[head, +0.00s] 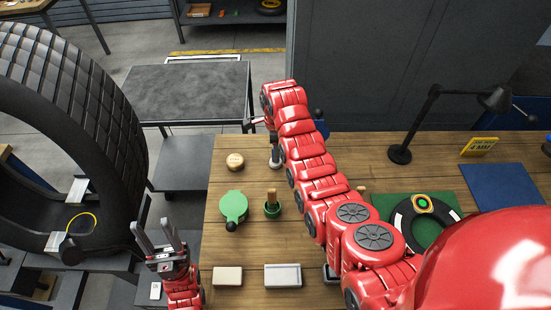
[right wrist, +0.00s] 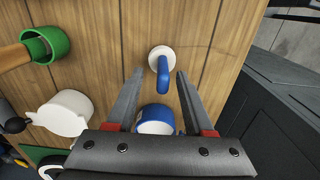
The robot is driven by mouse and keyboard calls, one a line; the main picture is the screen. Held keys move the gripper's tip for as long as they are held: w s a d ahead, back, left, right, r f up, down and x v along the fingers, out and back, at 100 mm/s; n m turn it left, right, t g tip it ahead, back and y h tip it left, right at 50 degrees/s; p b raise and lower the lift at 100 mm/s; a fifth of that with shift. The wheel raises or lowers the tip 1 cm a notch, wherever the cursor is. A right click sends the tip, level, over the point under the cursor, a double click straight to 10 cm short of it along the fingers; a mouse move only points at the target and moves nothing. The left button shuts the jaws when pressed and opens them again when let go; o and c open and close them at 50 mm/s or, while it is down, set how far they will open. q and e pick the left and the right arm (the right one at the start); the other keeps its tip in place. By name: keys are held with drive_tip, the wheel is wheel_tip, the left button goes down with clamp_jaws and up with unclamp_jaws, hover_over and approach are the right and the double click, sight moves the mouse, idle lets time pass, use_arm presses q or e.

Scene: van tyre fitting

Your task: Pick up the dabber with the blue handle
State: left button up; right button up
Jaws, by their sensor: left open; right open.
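The blue-handled dabber (right wrist: 163,75) stands on a white round base in the right wrist view. Its blue handle lies between the fingertips of my right gripper (right wrist: 158,76), which is open with a gap on both sides. In the head view the white base (head: 275,164) shows on the wooden table, below my right gripper (head: 273,135); the handle is hard to make out there. My left gripper (head: 154,229) is open and empty, off the table's left edge, near the big tyre.
A blue cup (right wrist: 155,118) stands close beside the right fingers. A green cup (head: 272,209) holds a wooden handle. The tyre (head: 75,100) is at left.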

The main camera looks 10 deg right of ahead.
drive_tip(key=shift+w+f+p, duration=0.2)
drive_tip(key=shift+f+p, duration=0.35)
drive_tip(key=shift+f, duration=1.35)
clamp_jaws()
